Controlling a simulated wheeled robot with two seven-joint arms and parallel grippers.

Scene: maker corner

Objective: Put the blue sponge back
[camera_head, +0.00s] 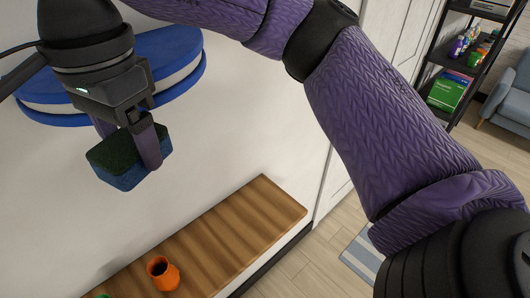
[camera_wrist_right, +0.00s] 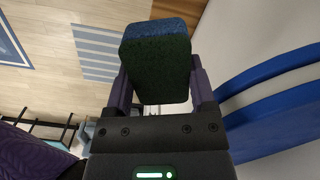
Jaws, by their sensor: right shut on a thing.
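The blue sponge (camera_head: 122,177) has a dark green scouring side on top and a blue body below. My right gripper (camera_head: 130,150) is shut on it and holds it in the air, in front of the white wall. In the right wrist view the sponge (camera_wrist_right: 158,62) sits between the two purple fingers of the gripper (camera_wrist_right: 160,85), its green face toward the camera and a blue edge at the far end. The left gripper is not in view.
A blue-and-white rounded shelf (camera_head: 185,70) is on the wall just behind my right gripper. Below is a wooden top (camera_head: 225,235) with an orange vase (camera_head: 163,273). A black rack (camera_head: 462,70) and a blue-grey sofa (camera_head: 510,105) stand at the far right.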

